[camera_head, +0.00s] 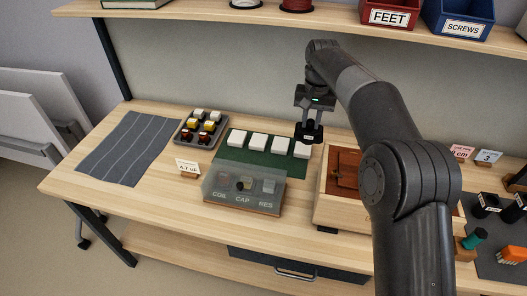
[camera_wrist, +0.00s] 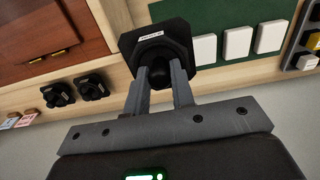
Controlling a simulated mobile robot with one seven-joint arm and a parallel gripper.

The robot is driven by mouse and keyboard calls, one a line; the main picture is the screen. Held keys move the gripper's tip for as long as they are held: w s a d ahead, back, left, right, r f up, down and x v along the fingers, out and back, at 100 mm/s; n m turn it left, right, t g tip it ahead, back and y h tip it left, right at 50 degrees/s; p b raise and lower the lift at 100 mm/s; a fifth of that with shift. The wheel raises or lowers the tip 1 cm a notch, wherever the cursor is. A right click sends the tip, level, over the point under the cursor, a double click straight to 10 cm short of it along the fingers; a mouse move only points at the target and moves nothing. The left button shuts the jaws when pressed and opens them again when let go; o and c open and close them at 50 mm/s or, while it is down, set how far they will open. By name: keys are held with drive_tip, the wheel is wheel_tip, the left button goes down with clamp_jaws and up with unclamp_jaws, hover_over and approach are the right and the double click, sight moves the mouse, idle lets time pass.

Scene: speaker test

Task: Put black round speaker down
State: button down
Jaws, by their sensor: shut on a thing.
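My gripper (camera_head: 311,116) is shut on a black speaker (camera_head: 309,135) with a small white label. In the wrist view, the fingers (camera_wrist: 160,88) close around the narrow rear part of the speaker (camera_wrist: 140,42), whose wide front faces away from my gripper. In the head view, the speaker shows at the right end of the green mat (camera_head: 271,165), beside the rightmost white block (camera_head: 302,150). I cannot tell whether it touches anything below. Two similar black speakers (camera_wrist: 57,94) (camera_wrist: 92,87) show in the wrist view.
A wooden case (camera_head: 320,207) with a brown interior is right of the mat. A clear-covered box labelled COIL, CAP, RES (camera_head: 243,193) stands in front. A parts tray (camera_head: 184,142) and striped cloth (camera_head: 128,147) lie left. The upper shelf (camera_head: 210,11) runs behind my arm.

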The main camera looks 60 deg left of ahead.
sight(297, 128)
drive_tip(key=s+a+f, duration=0.2)
drive_tip(key=a+f, duration=0.1)
drive_tip(key=shift+s+a, duration=0.1)
drive_tip(key=shift+a, duration=0.05)
drive_tip(key=shift+s+a+f, duration=0.1)
drive_tip(key=shift+f, duration=2.5)
drive_tip(key=shift+s+a+f, duration=0.1)
drive_tip(key=shift+f, duration=2.5)
drive_tip(key=shift+f, duration=0.15)
drive_tip(key=c, duration=1.2)
unclamp_jaws()
drive_tip(key=shift+c, duration=0.2)
wheel_tip(297, 128, up, 12)
drive_tip(key=shift+r, duration=0.15)
